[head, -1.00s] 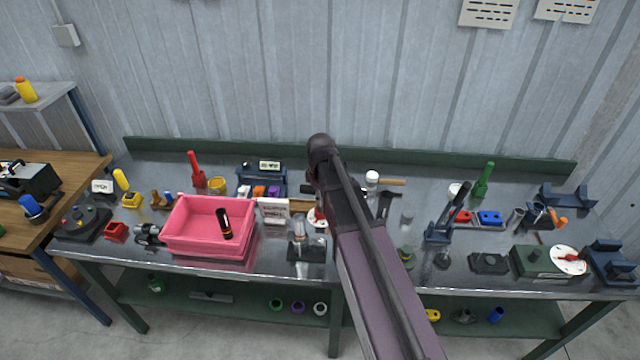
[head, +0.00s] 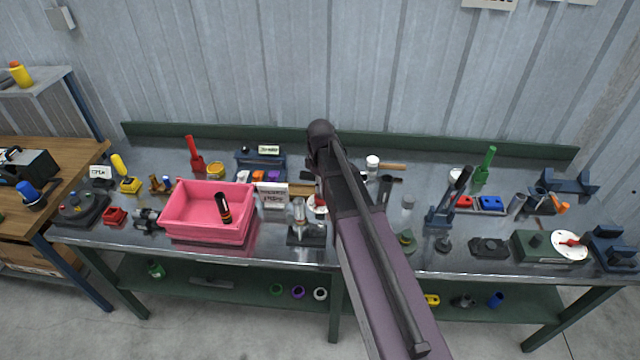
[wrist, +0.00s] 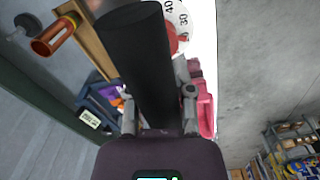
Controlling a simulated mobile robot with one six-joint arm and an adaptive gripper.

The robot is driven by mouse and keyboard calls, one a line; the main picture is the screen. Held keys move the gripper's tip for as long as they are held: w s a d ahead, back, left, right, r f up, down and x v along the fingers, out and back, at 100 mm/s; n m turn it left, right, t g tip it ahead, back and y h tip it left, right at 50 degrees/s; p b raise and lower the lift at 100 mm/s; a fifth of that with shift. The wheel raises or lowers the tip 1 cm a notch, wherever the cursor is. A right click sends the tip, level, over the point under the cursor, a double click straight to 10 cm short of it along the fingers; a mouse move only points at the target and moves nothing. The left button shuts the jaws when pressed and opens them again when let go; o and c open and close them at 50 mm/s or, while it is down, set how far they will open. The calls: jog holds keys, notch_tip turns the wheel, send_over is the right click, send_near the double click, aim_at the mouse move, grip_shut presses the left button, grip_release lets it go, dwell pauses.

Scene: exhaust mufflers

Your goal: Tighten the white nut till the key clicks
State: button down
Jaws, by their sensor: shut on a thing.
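In the wrist view my gripper (wrist: 160,108) is shut on a thick black handle (wrist: 138,50) that reaches up past the fingers. I cannot tell from its visible part whether this is the key. In the head view my arm hides the gripper and the held thing. A white dial with a red centre (head: 318,204) is partly hidden beside my arm; its numbers show in the wrist view (wrist: 182,17). A white ring (head: 320,294) lies on the lower shelf; I cannot tell whether it is the white nut. No nut shows clearly near the gripper.
A pink bin (head: 208,234) with a black and orange tool in it stands left of my arm. A clear-topped fixture (head: 305,235) is between them. Another white dial (head: 569,246) and a lever fixture (head: 440,212) are to the right. Small parts crowd the bench (head: 270,258).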

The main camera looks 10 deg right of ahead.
aim_at(321, 196)
jog(key=shift+f+b, duration=1.5)
jog(key=shift+f, duration=0.3)
jog(key=shift+f+b, duration=0.85)
jog(key=shift+b, duration=0.05)
jog(key=shift+m, duration=1.2)
jog(key=shift+m, duration=1.2)
